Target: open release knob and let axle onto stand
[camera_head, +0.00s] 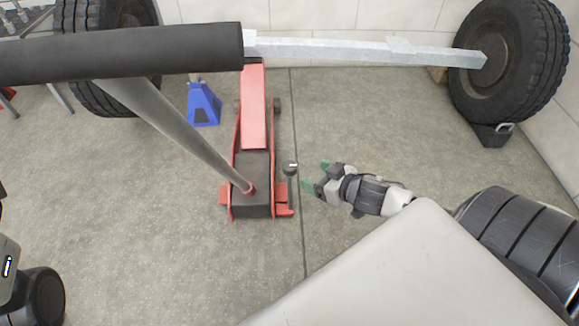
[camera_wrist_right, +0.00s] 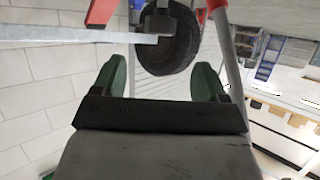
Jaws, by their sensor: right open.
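The red floor jack (camera_head: 254,110) stands on the floor with its long handle (camera_head: 180,125) rising to the upper left. The release knob (camera_head: 290,168), small with a grey top, stands at the jack's right rear side. My right gripper (camera_head: 316,177) is open, with green fingertips just right of the knob and apart from it. In the wrist view the gripper (camera_wrist_right: 160,80) has nothing between its fingers. The silver axle (camera_head: 350,50) crosses above the jack's front; its left part is hidden behind the handle grip. The blue stand (camera_head: 204,104) is left of the jack; its contact with the axle is hidden.
A wheel (camera_head: 495,50) is at the right end of the axle, with a black chock (camera_head: 493,134) by it. Another wheel (camera_head: 105,98) is at the left. The black handle grip (camera_head: 120,52) spans the upper left.

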